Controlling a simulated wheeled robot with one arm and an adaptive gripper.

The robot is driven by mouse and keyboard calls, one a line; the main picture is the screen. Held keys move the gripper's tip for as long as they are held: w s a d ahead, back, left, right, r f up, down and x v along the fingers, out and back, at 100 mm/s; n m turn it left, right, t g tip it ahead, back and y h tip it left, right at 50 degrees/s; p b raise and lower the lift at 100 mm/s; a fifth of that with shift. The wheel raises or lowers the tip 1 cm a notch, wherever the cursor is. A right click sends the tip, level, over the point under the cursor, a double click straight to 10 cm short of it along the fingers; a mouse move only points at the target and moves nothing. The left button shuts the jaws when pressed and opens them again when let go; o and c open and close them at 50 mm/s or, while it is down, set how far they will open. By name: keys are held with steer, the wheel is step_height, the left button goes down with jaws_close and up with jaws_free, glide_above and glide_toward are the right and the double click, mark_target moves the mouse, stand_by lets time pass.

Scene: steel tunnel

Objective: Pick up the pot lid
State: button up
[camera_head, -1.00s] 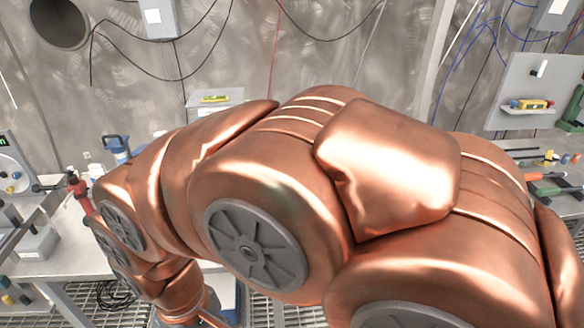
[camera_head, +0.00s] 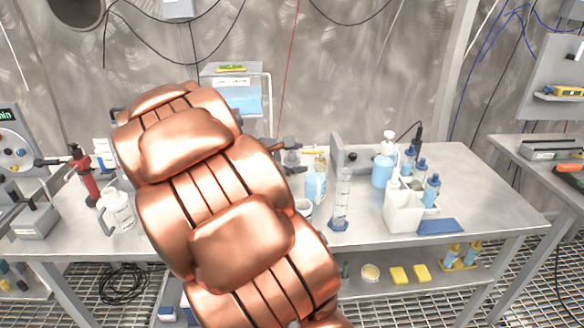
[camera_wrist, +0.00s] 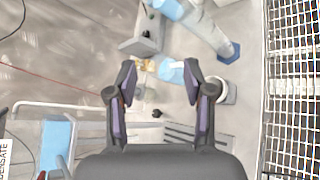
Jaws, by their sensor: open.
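I cannot make out a pot lid for certain in either view. My gripper (camera_wrist: 160,78) is open and empty in the wrist view, its two dark fingers spread above the workbench. A small dark knob-like thing (camera_wrist: 157,113) shows between the fingers; I cannot tell what it belongs to. A light-blue bottle (camera_wrist: 173,71) lies just beyond the fingertips, and a white round cup (camera_wrist: 228,91) is right of the right finger. In the head view my copper arm covers part of the bench, and my gripper cannot be made out there.
The workbench (camera_head: 490,190) holds a grey box (camera_head: 352,150), a clear cylinder (camera_head: 342,195), a pump bottle (camera_head: 383,165), a white caddy (camera_head: 403,210) and a blue pad (camera_head: 440,226). A white jug (camera_head: 119,212) stands left of my arm. Yellow blocks (camera_head: 400,275) lie on the lower shelf.

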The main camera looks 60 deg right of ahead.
steer(key=w+d+f+n+t+h+b, duration=0.2)
steer(key=w+d+f+n+h+b, duration=0.3)
steer(key=w+d, duration=0.5)
steer(key=n+t+b, duration=0.5)
steer(key=n, duration=0.5)
glide_toward(292, 154)
steer(key=w+d+r, duration=0.1)
steer(key=d, duration=0.2)
steer(key=shift+w+d+r+p, duration=0.15)
steer(key=shift+w+d+p, duration=0.1)
steer(key=shift+d, duration=1.05)
steer(key=shift+w+d+r+p, duration=0.15)
steer(key=shift+w+d, duration=0.1)
steer(key=shift+d, duration=1.05)
steer(key=shift+w+d+r+p, duration=0.15)
steer(key=shift+w+d, duration=0.1)
steer(key=shift+d, duration=1.05)
jaws_close()
